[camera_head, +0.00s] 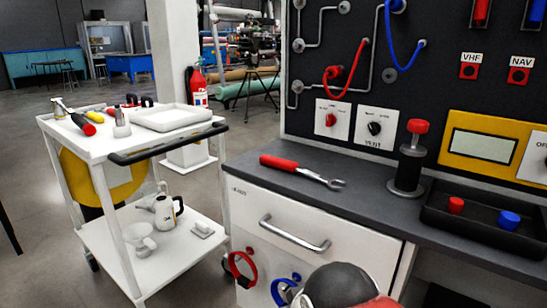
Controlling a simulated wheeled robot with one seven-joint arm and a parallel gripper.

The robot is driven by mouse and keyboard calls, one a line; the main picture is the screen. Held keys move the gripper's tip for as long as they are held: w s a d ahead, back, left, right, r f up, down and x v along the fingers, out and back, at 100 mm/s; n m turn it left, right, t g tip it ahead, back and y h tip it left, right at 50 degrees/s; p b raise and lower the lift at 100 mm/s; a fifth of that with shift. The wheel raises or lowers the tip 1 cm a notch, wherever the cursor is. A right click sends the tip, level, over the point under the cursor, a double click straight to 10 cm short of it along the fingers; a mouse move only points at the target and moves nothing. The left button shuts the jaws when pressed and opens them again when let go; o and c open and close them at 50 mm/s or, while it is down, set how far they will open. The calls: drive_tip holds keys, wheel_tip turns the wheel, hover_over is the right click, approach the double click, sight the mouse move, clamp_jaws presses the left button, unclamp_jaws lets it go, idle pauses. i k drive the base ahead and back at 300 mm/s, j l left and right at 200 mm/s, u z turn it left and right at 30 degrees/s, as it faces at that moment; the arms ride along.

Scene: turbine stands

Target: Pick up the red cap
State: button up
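A small red cap (456,205) sits upright in a black tray (470,228) at the right end of the dark worktop. A blue cap (509,220) stands to its right in the same tray, apart from it. A larger red piece (418,127) tops a black post (407,175) to the left of the tray. My gripper cannot be made out in this view, so its opening and anything it holds are not shown.
A red-handled wrench (302,171) lies on the worktop (375,200), left of the post. Behind are a dark panel with hoses and a yellow display unit (490,146). A white trolley (120,150) with tools stands left. Open floor lies further left.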

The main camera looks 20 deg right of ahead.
sight(456, 205)
drive_tip(key=z, duration=1.65)
